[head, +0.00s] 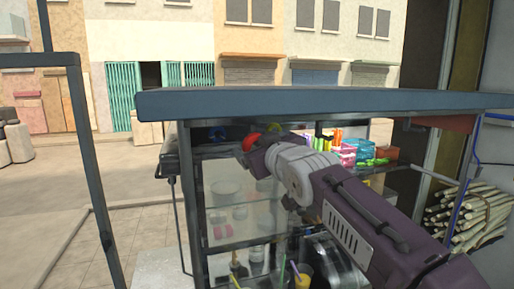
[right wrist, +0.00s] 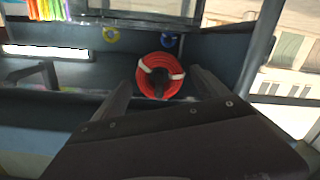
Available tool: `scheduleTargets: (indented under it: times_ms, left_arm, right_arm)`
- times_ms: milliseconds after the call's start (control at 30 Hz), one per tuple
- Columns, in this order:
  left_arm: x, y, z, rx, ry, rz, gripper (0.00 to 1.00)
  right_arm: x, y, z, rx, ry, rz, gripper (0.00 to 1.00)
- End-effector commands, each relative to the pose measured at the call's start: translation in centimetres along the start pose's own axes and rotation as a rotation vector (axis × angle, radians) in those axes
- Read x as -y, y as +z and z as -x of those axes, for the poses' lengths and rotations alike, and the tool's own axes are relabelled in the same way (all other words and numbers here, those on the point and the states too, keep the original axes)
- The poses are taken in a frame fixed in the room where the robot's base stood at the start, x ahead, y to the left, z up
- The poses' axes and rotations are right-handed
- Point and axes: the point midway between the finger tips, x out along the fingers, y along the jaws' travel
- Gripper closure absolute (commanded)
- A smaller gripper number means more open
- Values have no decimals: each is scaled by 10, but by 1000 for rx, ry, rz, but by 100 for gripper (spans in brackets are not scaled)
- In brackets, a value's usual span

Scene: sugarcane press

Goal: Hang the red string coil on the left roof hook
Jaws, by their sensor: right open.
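The red string coil (right wrist: 176,68) has white bands and lies ahead of my right gripper (right wrist: 160,80), between the lines of its two spread fingers. The fingers are open, and I cannot tell whether they touch the coil. In the head view a bit of the red coil (head: 250,141) shows under the roof of the stall, at the tip of my right gripper (head: 257,157). The roof (head: 320,102) is a grey-blue slab. I cannot make out the left roof hook in either view. My left gripper is not in view.
Glass shelves (head: 235,190) stand below the roof, with colourful packets (head: 365,148) to the right. A dark post (head: 88,160) stands at the left. Sugarcane (head: 470,215) is stacked right.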

Motion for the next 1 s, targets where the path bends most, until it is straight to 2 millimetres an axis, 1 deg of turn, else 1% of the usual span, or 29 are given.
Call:
scheduleTargets:
  times_ms: [33, 100, 200, 300, 400, 533, 567, 633, 667, 700, 767, 800, 867, 900, 967, 1000]
  left_arm:
    - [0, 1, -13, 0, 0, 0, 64]
    - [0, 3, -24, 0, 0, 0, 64]
    - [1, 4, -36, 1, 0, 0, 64]
    - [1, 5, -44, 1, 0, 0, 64]
    - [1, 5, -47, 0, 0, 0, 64]
    - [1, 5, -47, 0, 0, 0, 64]
    - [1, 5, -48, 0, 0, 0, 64]
    - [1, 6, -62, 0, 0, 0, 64]
    - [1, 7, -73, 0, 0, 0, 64]
    - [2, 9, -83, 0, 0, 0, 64]
    - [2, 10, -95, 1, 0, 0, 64]
    - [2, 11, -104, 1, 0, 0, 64]
    - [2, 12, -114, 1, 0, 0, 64]
    - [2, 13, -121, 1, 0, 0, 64]
    - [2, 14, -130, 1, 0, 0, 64]
    - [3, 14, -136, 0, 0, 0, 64]
  right_arm:
    - [2, 5, 10, -6, 1, -1, 16]
    - [2, 6, 26, -7, 1, -1, 16]
    - [2, 6, 49, -7, 1, 0, 16]
    - [2, 4, 67, -6, 1, 0, 16]
    - [1, 3, 78, -4, 0, 0, 16]
    - [0, 1, 82, -1, 0, 0, 16]
    - [0, 3, 82, 0, 2, 0, 16]
    - [-5, 22, 79, 12, 23, -1, 16]
    - [-9, 37, 75, 25, 40, -2, 16]
    - [-14, 62, 69, 57, 57, -3, 16]
    - [-15, 110, 57, 136, 67, -8, 16]
    - [-14, 146, 50, 197, 70, -15, 16]
    - [-12, 203, 42, 295, 69, -30, 16]
    - [-8, 240, 40, 359, 66, -45, 16]
    - [-3, 297, 40, 458, 61, -72, 16]
    - [2, 334, 43, 524, 57, -94, 16]
